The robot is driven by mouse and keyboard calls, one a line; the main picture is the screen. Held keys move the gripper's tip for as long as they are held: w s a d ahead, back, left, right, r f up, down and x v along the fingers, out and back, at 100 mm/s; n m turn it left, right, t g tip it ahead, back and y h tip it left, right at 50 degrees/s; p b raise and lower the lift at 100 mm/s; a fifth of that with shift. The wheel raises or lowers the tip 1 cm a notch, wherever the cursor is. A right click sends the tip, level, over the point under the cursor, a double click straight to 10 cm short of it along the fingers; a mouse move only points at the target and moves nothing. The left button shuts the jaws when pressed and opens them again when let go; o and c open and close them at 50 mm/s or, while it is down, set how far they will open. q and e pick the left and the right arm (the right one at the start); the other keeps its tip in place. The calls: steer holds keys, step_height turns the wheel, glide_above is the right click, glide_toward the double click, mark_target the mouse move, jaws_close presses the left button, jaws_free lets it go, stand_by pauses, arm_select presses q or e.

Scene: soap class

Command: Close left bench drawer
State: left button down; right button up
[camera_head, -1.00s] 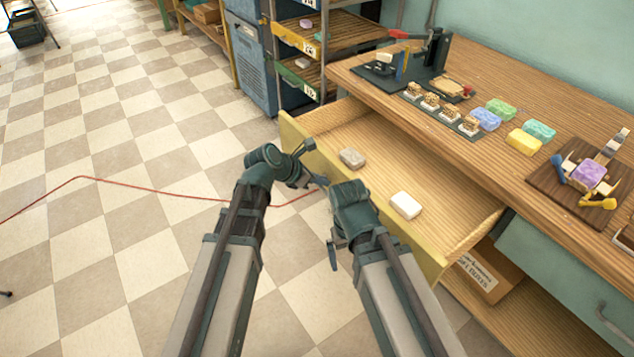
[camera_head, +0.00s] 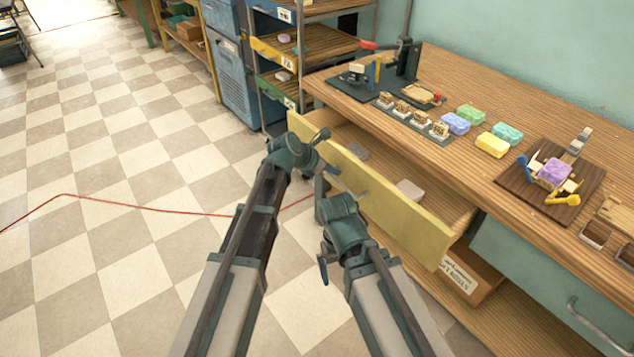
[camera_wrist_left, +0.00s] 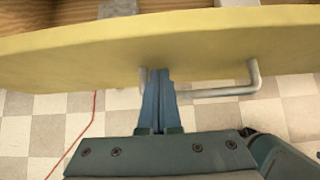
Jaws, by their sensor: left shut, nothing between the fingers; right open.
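The left bench drawer has a yellow front (camera_head: 405,215) and stands partly pulled out. Its front also crosses the left wrist view (camera_wrist_left: 75,58), with a grey bar handle (camera_wrist_left: 225,92) below its edge. My left gripper (camera_head: 354,190) is shut and empty, its tips at the drawer front. In the left wrist view its closed blue fingers (camera_wrist_left: 157,75) meet the front beside the handle; whether they touch is hard to tell. My right gripper (camera_head: 322,226) is open and empty, lower, in front of the drawer.
Inside the drawer lie a grey soap (camera_head: 356,152) and a pale soap (camera_head: 409,190). The bench top (camera_head: 350,100) holds soaps, a board (camera_head: 510,180) and a black press (camera_head: 408,60). A shelf rack (camera_head: 300,45) stands behind. The tiled floor at left is open, with a red cable (camera_head: 140,207).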

arm_select(q)
steer(key=w+d, duration=0.6)
steer(key=d, duration=0.1)
steer(key=w+d, duration=0.3)
steer(key=d, duration=0.1)
steer(key=shift+d, duration=0.25)
steer(key=shift+w+d, duration=0.2)
steer(key=shift+w+r, duration=0.1)
